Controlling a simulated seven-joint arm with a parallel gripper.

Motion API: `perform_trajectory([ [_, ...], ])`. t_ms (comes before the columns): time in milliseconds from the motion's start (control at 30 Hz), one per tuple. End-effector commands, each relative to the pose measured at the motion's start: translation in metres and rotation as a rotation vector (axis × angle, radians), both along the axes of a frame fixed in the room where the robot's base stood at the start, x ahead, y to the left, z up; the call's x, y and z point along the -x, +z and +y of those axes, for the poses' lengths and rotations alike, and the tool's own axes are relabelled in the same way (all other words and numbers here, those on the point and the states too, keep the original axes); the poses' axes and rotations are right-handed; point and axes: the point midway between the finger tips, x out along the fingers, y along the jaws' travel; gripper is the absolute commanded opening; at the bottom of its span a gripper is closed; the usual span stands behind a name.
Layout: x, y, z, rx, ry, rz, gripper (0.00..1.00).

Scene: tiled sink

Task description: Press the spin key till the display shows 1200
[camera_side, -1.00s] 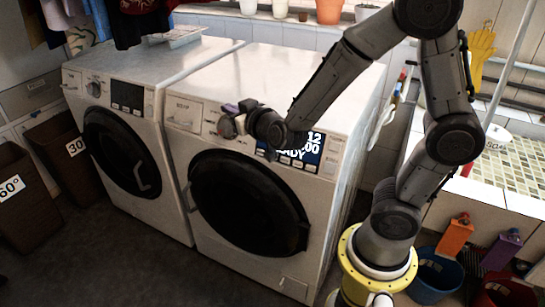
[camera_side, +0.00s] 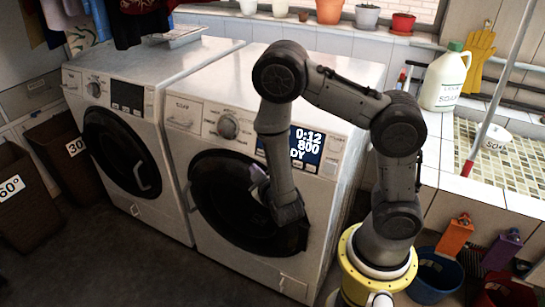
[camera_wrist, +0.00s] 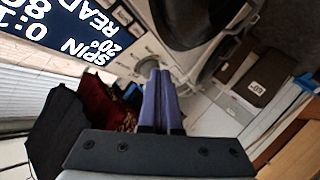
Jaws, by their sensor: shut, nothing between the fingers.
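The right washing machine (camera_side: 350,120) has a lit display (camera_side: 309,145) on its front panel. Its visible part reads 0:12, 800 and DY; my arm hides its left part. In the wrist view the display (camera_wrist: 45,35) appears rotated at upper left, with SPIN and 20° legible and other text cut off. A row of dark keys (camera_wrist: 121,15) runs along it; I cannot tell which is the spin key. My gripper (camera_wrist: 160,72) is shut and empty, its purple fingers together. In the side view my gripper (camera_side: 257,180) is below the panel, in front of the round door.
The machine's dial (camera_side: 228,127) is left of the display. Another washer (camera_side: 145,85) stands to the left, with brown bins (camera_side: 65,150) beside it. A white jug (camera_side: 443,80) and a tiled sink (camera_side: 500,160) are at right. The floor in front is clear.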

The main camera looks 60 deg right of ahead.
Motion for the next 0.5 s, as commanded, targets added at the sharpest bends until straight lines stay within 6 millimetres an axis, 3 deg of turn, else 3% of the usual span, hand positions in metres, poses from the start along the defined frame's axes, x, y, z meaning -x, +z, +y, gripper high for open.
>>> perform_trajectory([
  [233, 0.0, -0.003, -0.01, 0.0, -0.005, 0.0, 0.0],
  [500, 0.0, -0.014, -0.043, 0.0, -0.007, 0.0, 0.0],
])
